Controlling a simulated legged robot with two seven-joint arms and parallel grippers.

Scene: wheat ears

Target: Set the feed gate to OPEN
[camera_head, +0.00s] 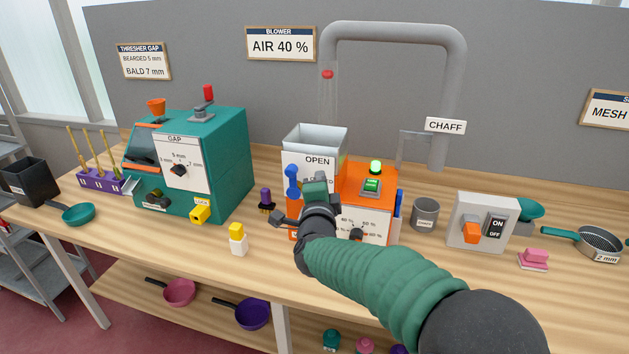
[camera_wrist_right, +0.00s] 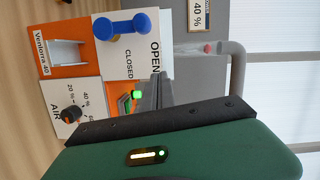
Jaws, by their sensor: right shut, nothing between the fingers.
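The feed gate's blue lever (camera_head: 292,182) stands roughly upright on the front of the orange and white blower unit. It also shows in the right wrist view (camera_wrist_right: 122,26), where its upper end is beside the OPEN and CLOSED lettering, between the two heights and nearer OPEN (camera_wrist_right: 155,56). In the head view the OPEN label (camera_head: 317,160) is clear, and CLOSED is partly hidden by my gripper. My right gripper (camera_head: 279,218) is shut and empty, in front of the unit; its fingers also show in the wrist view (camera_wrist_right: 155,92), apart from the lever. My left gripper is not in view.
A grey hopper (camera_head: 314,143) tops the unit. The teal thresher (camera_head: 225,160) is farther left. A grey cup (camera_head: 425,215) and switch box (camera_head: 481,222) are to the right.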

